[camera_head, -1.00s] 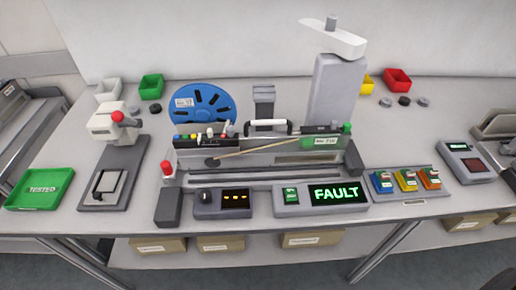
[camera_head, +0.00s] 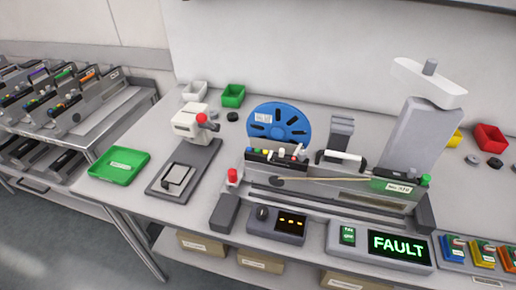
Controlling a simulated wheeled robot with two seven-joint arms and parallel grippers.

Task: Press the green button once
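A grey box with a lit black display (camera_head: 398,246) reading FAULT in green stands at the front of the bench. A small green lit panel (camera_head: 348,235) with dark marks sits on the same box, left of the display; I cannot tell whether it is a button. A small green cap (camera_head: 425,180) shows at the right end of the feeder (camera_head: 330,186) behind the box. Neither of my grippers is in view.
A box with an orange-lit display (camera_head: 291,222) stands left of the FAULT box. A green tray (camera_head: 119,166), a grey press-like device (camera_head: 186,152) and a blue reel (camera_head: 279,124) are on the bench. A trolley of feeders (camera_head: 70,100) stands at far left.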

